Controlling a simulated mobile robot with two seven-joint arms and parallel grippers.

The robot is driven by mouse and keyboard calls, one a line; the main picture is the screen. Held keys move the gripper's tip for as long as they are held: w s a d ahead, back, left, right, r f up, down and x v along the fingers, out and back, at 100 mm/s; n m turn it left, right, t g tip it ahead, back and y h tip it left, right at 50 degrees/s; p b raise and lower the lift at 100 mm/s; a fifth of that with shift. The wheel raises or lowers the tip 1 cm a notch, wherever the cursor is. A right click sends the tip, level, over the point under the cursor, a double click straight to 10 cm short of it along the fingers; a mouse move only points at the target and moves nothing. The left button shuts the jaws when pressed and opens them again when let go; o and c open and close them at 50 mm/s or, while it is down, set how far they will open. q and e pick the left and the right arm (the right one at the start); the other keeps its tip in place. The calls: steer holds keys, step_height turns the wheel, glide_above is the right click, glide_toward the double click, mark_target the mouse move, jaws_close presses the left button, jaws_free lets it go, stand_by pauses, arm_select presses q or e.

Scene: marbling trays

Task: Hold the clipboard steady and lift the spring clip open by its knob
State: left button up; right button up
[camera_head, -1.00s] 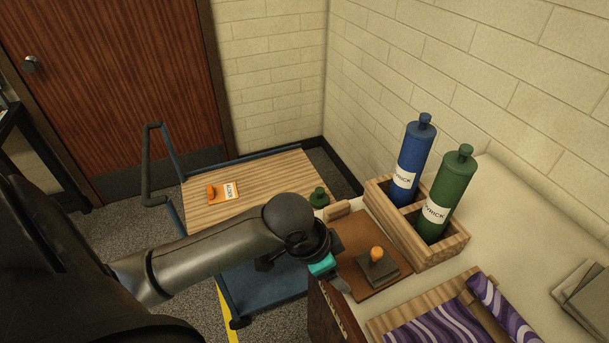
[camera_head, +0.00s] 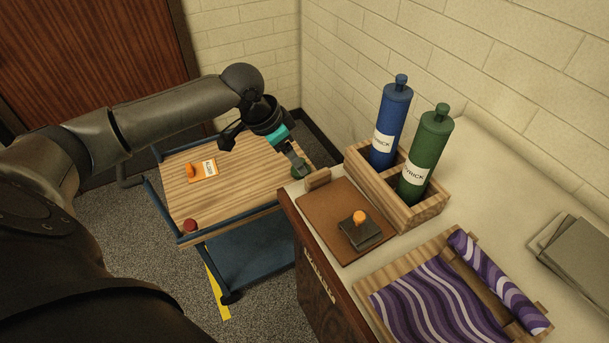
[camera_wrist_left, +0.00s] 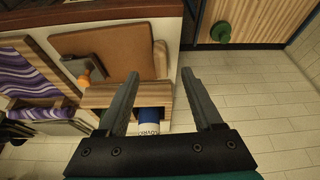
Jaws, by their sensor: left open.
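The brown clipboard (camera_head: 325,213) lies flat on the counter, with a small wooden block (camera_head: 317,180) at its far edge. On it sits a dark grey spring clip (camera_head: 360,234) with an orange knob (camera_head: 360,217). The clip looks closed. My left gripper (camera_head: 300,167) is open and empty, near the clipboard's far left corner and not touching the knob. In the left wrist view its two fingers (camera_wrist_left: 161,73) are spread, with the clipboard (camera_wrist_left: 120,45) and orange knob (camera_wrist_left: 84,79) to their left. My right gripper is not in view.
A wooden caddy (camera_head: 428,214) with a blue bottle (camera_head: 391,125) and a green bottle (camera_head: 427,155) stands right of the clipboard. A purple-marbled tray (camera_head: 430,305) lies nearer. A cart (camera_head: 232,186) with an orange-knobbed item (camera_head: 203,171) stands left. Grey slabs (camera_head: 578,255) lie far right.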

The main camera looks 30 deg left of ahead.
mark_target(307, 179)
arm_select(q)
steer(key=b+x, duration=0.2)
steer(key=x, duration=0.8)
steer(key=shift+f, duration=0.15)
steer(key=shift+c, duration=0.4)
jaws_close()
stand_by(0.5)
stand_by(1.1)
